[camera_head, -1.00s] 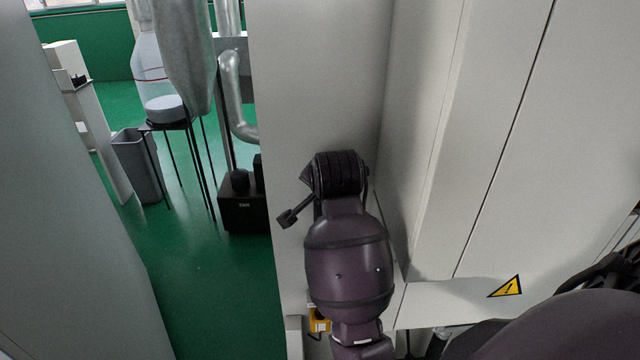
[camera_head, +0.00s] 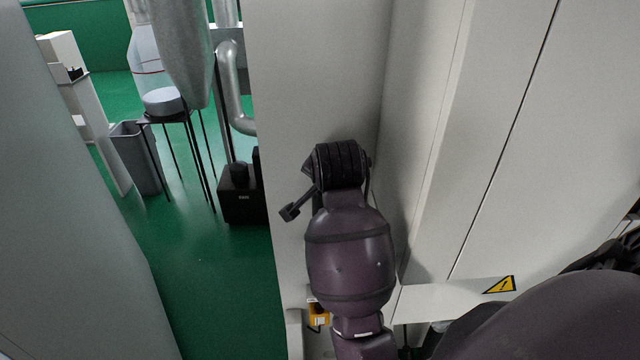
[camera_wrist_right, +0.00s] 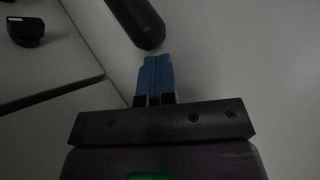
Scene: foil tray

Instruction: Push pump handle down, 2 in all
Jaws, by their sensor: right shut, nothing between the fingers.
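My right gripper (camera_wrist_right: 156,62) shows in the right wrist view, its two blue fingers together with nothing between them. A black bar with a rounded end (camera_wrist_right: 136,20) comes in from the top, just beyond the fingertips. It may be the pump handle. I cannot tell whether the fingers touch it. In the head view a dark purple rounded body (camera_head: 348,255) with a black ribbed top stands in front of the pale machine. My left gripper is not in view.
Pale machine panels (camera_head: 500,110) fill the right, with a yellow warning sign (camera_head: 500,285). A small black knob (camera_wrist_right: 26,30) sits on a panel in the wrist view. Green floor (camera_head: 205,270), a grey bin (camera_head: 136,155) and a black box (camera_head: 240,203) lie to the left.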

